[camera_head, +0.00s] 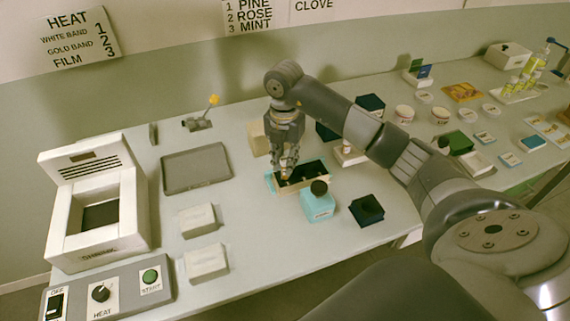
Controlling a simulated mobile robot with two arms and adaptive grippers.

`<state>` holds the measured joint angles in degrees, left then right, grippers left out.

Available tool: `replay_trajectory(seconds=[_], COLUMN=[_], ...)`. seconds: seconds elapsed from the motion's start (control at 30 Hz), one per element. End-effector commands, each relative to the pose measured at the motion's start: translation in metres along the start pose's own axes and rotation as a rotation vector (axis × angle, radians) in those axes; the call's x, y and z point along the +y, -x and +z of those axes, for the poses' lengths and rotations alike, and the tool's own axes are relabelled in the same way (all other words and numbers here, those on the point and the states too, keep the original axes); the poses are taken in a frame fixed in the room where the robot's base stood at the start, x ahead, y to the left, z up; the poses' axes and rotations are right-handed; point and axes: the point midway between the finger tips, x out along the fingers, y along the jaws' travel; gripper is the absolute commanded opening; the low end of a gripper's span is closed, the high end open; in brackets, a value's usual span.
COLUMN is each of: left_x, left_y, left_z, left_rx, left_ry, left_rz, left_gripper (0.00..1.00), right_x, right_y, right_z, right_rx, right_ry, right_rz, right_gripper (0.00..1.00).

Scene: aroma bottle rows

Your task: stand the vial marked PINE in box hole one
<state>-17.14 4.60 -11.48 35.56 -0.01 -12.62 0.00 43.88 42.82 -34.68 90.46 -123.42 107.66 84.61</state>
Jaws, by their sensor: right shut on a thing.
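My right gripper (287,167) points down over the left part of an open box (319,165) with a dark inside and a tan and teal rim. It is shut on a small vial, mostly hidden by the fingers; only a bit of orange shows at the fingertips. I cannot read its mark, nor tell whether its lower end is inside a hole. A few small pale spots show in the box; the hole numbers cannot be read. A wall sign (252,15) lists 1 PINE, 2 ROSE, 3 MINT. My left gripper is not in view.
A grey tray (196,170) and a white heating machine (125,215) are left. Bare table lies around the white blocks (197,219).

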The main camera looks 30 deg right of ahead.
Motion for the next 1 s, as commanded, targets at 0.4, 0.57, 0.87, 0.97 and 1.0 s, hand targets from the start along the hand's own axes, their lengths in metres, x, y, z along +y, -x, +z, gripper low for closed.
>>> replay_trajectory(seconds=[0.4, 0.57, 0.87, 0.97, 1.0], left_x=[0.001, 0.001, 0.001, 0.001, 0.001], left_y=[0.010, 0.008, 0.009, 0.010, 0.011], left_z=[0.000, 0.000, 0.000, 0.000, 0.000], left_rx=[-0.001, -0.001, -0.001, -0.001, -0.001], left_ry=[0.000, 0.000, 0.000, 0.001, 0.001], left_rz=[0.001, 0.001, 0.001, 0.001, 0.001], left_gripper=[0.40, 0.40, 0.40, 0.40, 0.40], right_x=[0.000, 0.000, -0.001, 0.000, 0.000], right_y=[-0.025, -0.028, -0.028, -0.026, -0.024], right_z=[0.000, 0.000, -0.001, -0.001, -0.001], right_rx=[-0.001, -0.001, 0.000, 0.000, 0.000], right_ry=[0.000, 0.000, 0.000, 0.000, 0.000], right_rz=[0.000, 0.000, -0.001, 0.000, 0.000], right_gripper=[0.04, 0.26, 0.39, 0.39, 0.39])
